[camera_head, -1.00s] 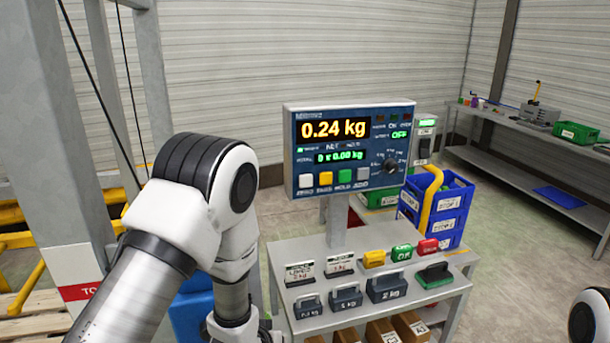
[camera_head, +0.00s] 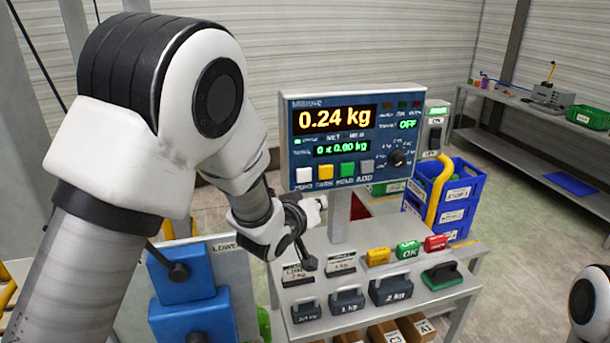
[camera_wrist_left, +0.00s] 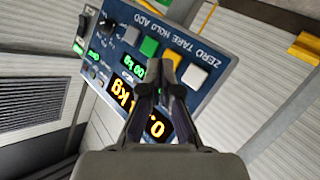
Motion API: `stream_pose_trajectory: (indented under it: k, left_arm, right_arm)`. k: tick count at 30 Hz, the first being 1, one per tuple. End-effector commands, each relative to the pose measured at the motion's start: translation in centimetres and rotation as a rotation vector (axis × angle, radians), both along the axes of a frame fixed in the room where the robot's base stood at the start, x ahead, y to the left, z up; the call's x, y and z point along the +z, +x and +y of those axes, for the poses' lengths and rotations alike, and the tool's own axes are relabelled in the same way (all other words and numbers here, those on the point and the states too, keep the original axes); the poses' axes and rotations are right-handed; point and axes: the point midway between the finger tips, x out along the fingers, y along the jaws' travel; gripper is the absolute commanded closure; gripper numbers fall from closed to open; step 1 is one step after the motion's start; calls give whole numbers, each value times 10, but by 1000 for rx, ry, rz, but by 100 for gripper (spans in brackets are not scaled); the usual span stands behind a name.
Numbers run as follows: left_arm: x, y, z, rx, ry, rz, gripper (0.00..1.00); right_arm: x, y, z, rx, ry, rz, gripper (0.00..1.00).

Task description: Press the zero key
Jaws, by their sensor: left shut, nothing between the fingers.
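The scale display panel (camera_head: 352,110) stands on a post above a grey bench and reads 0.24 kg. Its zero key (camera_head: 304,175) is the white square at the lower left of the panel. It also shows in the left wrist view, where the white key (camera_wrist_left: 195,75) is beside the fingertips. My left gripper (camera_head: 318,203) is just below the panel's lower left edge. In the left wrist view its fingers (camera_wrist_left: 168,65) are shut and empty, in front of the panel, and I cannot tell whether they touch it. My right gripper is not in view.
Weights (camera_head: 390,290) and yellow, green and red blocks (camera_head: 408,249) stand on the bench below the panel. Blue boxes (camera_head: 190,300) are at the lower left. Blue crates (camera_head: 455,205) stand behind the bench on the right.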

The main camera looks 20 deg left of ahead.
Motion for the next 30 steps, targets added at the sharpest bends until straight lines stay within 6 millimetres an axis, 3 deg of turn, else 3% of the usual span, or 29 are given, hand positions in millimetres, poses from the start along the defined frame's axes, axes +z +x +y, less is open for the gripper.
stream_pose_trajectory:
  k: [8,22,30]
  left_arm:
    - [0,7,4,0,-1,0,100]
    - [1,60,41,2,-2,0,100]
    - [0,73,50,1,0,0,100]
  right_arm:
    - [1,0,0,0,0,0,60]
    - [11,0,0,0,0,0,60]
    - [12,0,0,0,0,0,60]
